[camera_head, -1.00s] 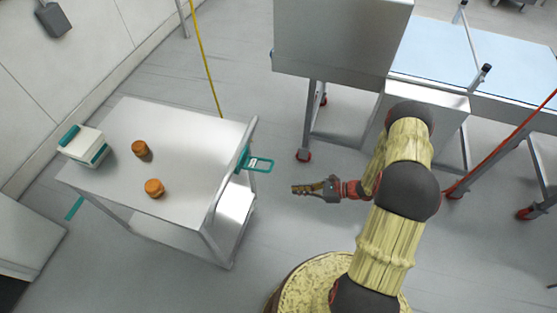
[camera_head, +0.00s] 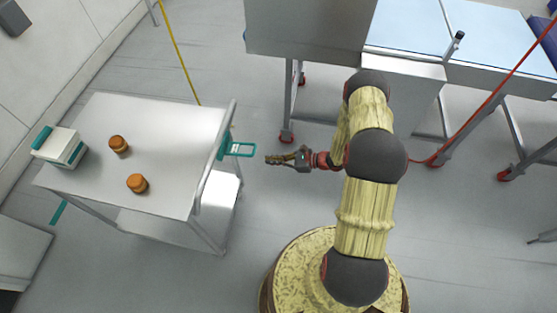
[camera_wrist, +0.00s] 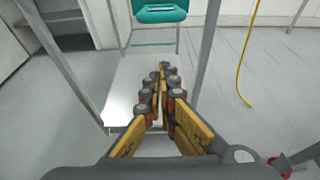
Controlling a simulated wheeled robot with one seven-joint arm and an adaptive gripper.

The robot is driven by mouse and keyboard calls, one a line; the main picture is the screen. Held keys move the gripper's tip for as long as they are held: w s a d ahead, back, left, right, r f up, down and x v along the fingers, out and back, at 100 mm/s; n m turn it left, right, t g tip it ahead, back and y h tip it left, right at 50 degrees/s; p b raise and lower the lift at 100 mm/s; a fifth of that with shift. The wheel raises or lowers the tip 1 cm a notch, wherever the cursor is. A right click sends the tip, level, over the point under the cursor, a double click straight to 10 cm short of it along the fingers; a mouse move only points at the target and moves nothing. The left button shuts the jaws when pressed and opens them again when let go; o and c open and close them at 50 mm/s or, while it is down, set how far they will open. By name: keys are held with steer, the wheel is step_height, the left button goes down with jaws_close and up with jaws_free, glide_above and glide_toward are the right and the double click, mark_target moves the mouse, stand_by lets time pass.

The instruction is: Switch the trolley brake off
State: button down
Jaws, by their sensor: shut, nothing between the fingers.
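The trolley (camera_head: 170,120) is a pale metal cart with a flat top and a lower shelf, at the left in the head view. A teal loop-shaped lever (camera_head: 241,149), likely the brake, sticks out level from its right end. It also shows as a teal plate at the top of the wrist view (camera_wrist: 160,13). My gripper (camera_head: 268,159) is shut and empty, just right of the lever's outer end and slightly lower in the picture. A small gap seems to part them. In the wrist view the fingertips (camera_wrist: 161,70) point toward the trolley, below the teal plate.
Two orange-brown jars (camera_head: 118,145) (camera_head: 137,183) and a white-and-teal box (camera_head: 55,146) stand on the trolley top. A large grey cabinet (camera_head: 310,30) and a blue-topped table (camera_head: 420,30) stand behind my arm. A yellow cable (camera_head: 181,55) hangs behind the trolley. Floor between is clear.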

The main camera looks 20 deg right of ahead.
steer(key=shift+w+a+r, duration=0.65)
steer(key=shift+a, duration=0.25)
steer(key=shift+w+a+r, duration=0.65)
steer(key=shift+a, duration=0.2)
steer(key=shift+d+r, duration=0.1)
